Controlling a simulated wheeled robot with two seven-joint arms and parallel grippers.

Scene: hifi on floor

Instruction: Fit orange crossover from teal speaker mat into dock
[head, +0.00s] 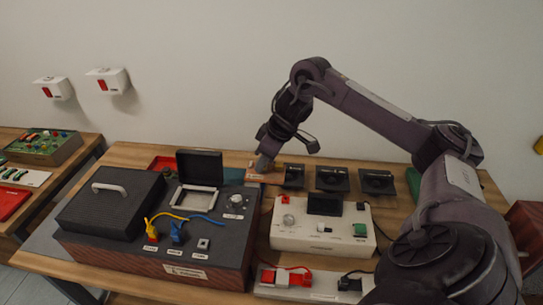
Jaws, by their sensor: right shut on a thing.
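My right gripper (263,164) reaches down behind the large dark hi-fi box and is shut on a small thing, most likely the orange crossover. Its fingers and the distance hide most of that piece. A pale orange-brown block (265,177) shows just below the fingertips. A patch of teal (233,175), perhaps the speaker mat, shows to the left of the gripper, partly hidden behind the box. A pale-rimmed recess (195,199) with a raised black lid (199,167), possibly the dock, is in the box top, left of the gripper. My left gripper is out of view.
The dark box (160,240) carries a handled cover, a knob and blue and yellow plugs. A white panel unit (321,230) stands right of it. Several black speaker-like blocks (332,179) line the back. A power strip (310,287) lies in front.

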